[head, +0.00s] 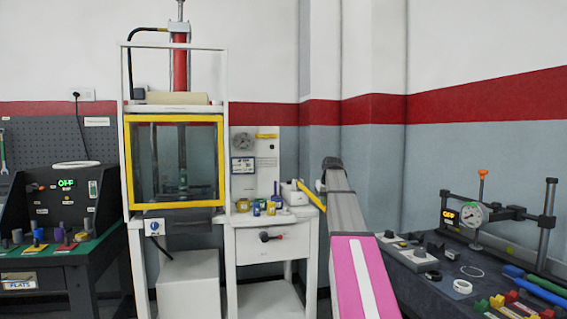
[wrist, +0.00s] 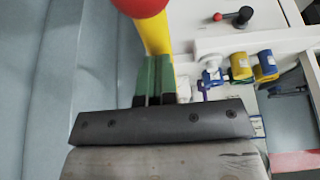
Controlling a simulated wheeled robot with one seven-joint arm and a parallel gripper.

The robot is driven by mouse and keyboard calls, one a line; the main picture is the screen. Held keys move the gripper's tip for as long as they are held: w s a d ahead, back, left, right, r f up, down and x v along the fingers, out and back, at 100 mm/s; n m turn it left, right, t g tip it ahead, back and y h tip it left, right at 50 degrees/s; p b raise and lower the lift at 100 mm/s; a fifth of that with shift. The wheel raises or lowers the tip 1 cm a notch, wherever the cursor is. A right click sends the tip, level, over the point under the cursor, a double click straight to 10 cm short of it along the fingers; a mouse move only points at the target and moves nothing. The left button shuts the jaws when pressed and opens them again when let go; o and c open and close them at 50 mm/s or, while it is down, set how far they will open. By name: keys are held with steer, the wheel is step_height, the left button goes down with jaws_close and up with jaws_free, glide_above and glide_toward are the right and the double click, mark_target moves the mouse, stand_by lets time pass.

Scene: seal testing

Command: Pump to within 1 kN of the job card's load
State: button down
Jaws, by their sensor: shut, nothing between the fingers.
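The hand pump shows as a white body (head: 292,194) with a yellow lever (head: 312,196) on the white bench; the lever is partly hidden by my arm. In the wrist view the yellow lever (wrist: 156,35) ends in a red knob (wrist: 140,4). My gripper (wrist: 154,66) has its green fingers shut and empty, over the lever's lower part; whether they touch it I cannot tell.
The press with its yellow-framed guard (head: 221,160) and red cylinder (head: 180,62) stands left of the pump. Blue and yellow cylinders (wrist: 265,66) stand close to the pump. A dark bench (head: 415,285) with a gauge rig is at right. A green-topped bench (head: 75,255) is at left.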

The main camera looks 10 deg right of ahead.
step_height(320, 180, up, 12)
steer(key=shift+w, duration=0.25)
steer(key=shift+f, duration=0.25)
steer(key=shift+s+f, duration=0.2)
steer(key=shift+f, duration=5.6)
steer(key=shift+s+f, duration=0.1)
steer(key=shift+f, duration=0.7)
